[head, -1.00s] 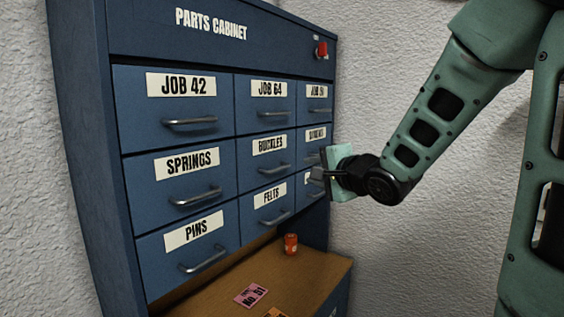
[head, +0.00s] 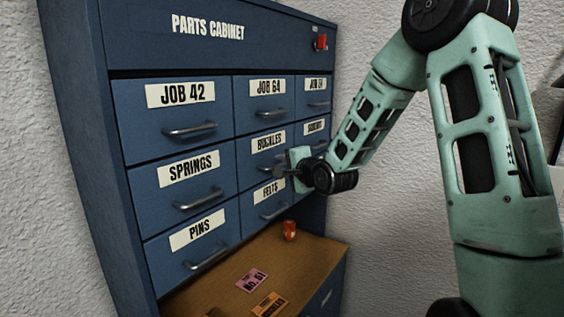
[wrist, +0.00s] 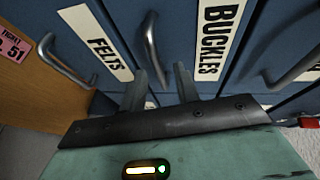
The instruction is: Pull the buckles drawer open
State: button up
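The buckles drawer (head: 246,172) is the middle blue drawer of the cabinet, with a white BUCKLES label (head: 268,142). Its face sits flush with its neighbours, so it is shut. In the wrist view its label (wrist: 217,40) and its metal bar handle (wrist: 150,42) show. My gripper (head: 281,172) is in front of this drawer and hides most of the handle in the head view. In the wrist view my gripper (wrist: 160,75) has its two fingers apart, with the handle's near end lined up between the tips. I cannot tell whether they touch it.
The felts drawer (head: 250,216), with its own handle (wrist: 65,62), is just below. A wooden ledge (head: 220,280) under the drawers holds an orange can (head: 289,230), a pink ticket (head: 252,280) and an orange ticket (head: 269,305). A red switch (head: 320,42) is at upper right.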

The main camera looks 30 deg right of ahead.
jog(key=shift+w+f, duration=0.15)
jog(key=shift+w, duration=0.4)
grip_shut()
jog(key=shift+s, duration=0.1)
